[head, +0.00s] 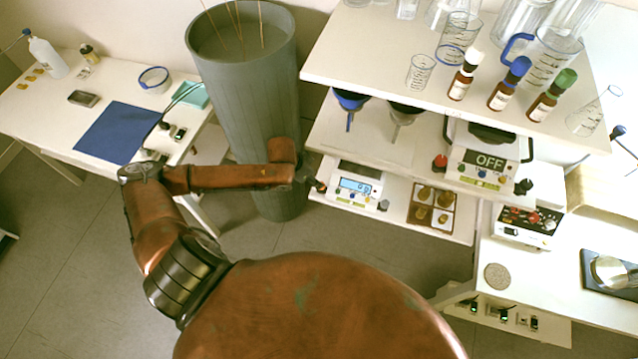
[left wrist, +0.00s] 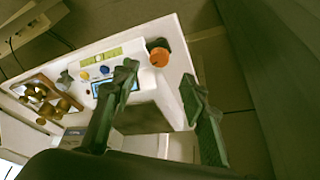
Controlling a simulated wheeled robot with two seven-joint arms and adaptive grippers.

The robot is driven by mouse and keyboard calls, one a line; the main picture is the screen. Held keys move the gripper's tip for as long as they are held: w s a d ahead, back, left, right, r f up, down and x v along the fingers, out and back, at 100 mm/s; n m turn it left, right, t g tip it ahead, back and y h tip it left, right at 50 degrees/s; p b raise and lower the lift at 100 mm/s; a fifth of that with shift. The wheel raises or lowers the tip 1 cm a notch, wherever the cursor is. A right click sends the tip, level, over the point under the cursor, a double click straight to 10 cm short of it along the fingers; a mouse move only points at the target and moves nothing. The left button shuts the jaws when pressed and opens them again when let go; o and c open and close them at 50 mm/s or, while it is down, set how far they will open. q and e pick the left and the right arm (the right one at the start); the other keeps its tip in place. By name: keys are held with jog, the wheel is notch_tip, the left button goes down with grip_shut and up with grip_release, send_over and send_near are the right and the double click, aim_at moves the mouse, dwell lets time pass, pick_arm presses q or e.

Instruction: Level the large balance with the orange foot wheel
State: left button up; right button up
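A white balance (head: 357,187) with a lit blue display stands on the lowest shelf. It also shows in the left wrist view (left wrist: 124,68), with coloured buttons and a yellow-green strip on its front. Its orange foot wheel (left wrist: 159,56) is at the front corner nearest my gripper; a dark wheel (head: 383,204) is at the other front corner. My left gripper (left wrist: 160,105) is open and empty. Its fingers are apart, and the orange wheel appears beyond the gap between their tips, seemingly not touched. In the head view the gripper is small beside the shelf's left end. My right gripper is out of view.
A second balance (head: 484,164) reading OFF stands on the shelf above, with a red wheel (head: 440,162). A wooden weight tray (head: 434,207) sits right of the lower balance. A tall grey bin (head: 245,100) stands close behind my left arm. Bottles and glassware fill the top shelf.

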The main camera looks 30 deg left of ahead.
pick_arm(q)
jog(key=b+x, duration=0.1)
jog(key=x, duration=0.6)
jog(key=shift+f, duration=0.2)
jog(key=shift+c, duration=0.5)
